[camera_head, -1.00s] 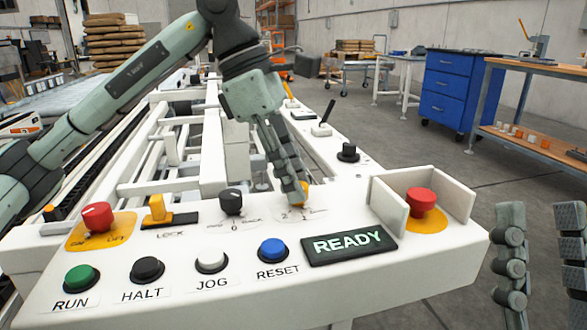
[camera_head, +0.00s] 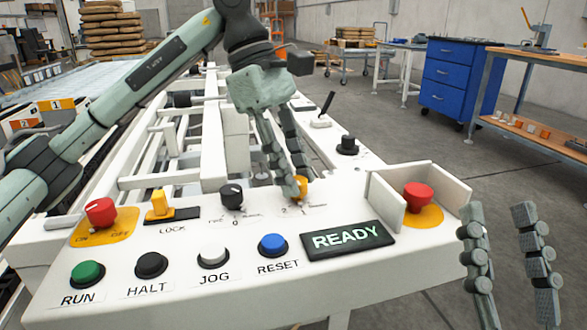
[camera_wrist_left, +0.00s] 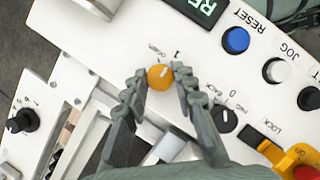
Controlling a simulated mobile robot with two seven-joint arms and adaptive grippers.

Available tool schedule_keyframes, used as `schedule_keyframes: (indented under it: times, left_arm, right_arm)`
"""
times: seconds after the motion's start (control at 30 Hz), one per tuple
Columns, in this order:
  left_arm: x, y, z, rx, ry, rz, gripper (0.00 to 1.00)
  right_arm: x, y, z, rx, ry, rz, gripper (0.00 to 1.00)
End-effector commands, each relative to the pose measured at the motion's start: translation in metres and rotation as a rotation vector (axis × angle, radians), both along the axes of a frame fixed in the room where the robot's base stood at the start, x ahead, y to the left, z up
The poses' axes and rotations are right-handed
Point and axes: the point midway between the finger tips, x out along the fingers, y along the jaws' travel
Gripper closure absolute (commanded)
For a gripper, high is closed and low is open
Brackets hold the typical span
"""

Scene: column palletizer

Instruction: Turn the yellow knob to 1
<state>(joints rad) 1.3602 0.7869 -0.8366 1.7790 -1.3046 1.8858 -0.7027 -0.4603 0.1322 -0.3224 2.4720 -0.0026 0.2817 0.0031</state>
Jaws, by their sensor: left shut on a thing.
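The yellow knob (camera_head: 301,184) sits at the back of the white control panel (camera_head: 190,285), right of a black knob. It also shows in the left wrist view (camera_wrist_left: 160,78), with a pale pointer line aimed roughly toward the printed 1 (camera_wrist_left: 178,53). My left gripper (camera_head: 290,188) reaches down from above with its fingertips on either side of the yellow knob, shut on it. Its fingers partly hide the knob in the head view. My right gripper (camera_head: 497,210) is open and empty, off the panel's right end.
Close by are the black knob (camera_head: 231,195), the yellow lock switch (camera_head: 159,203) and the blue RESET button (camera_head: 272,244). The READY display (camera_head: 347,240) lies in front. A guarded red button (camera_head: 417,196) stands at right, with open floor beyond.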

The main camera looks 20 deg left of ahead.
Motion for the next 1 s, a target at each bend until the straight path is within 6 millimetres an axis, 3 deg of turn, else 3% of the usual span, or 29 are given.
schedule_keyframes:
  times: [0.1,0.13,0.3,0.67,1.0]
  left_arm:
    - [0.0,0.0,0.001,0.0,-0.001,0.002,1.0]
    - [0.0,0.0,0.001,0.0,-0.001,0.002,0.71]
    - [0.0,0.0,0.001,0.0,-0.001,0.003,0.52]
    - [0.001,0.002,0.006,0.0,-0.001,0.003,0.52]
    - [0.006,0.027,0.068,-0.001,-0.005,0.004,0.52]
  right_arm:
    - [0.0,0.0,0.0,0.0,0.0,0.0,0.6]
    - [0.0,0.0,0.0,0.0,0.0,0.0,0.6]
    - [0.0,0.0,0.0,0.0,-0.001,0.0,0.6]
    - [0.0,0.0,0.0,0.0,0.0,0.001,0.6]
    - [0.0,0.0,0.0,0.0,-0.001,0.0,0.6]
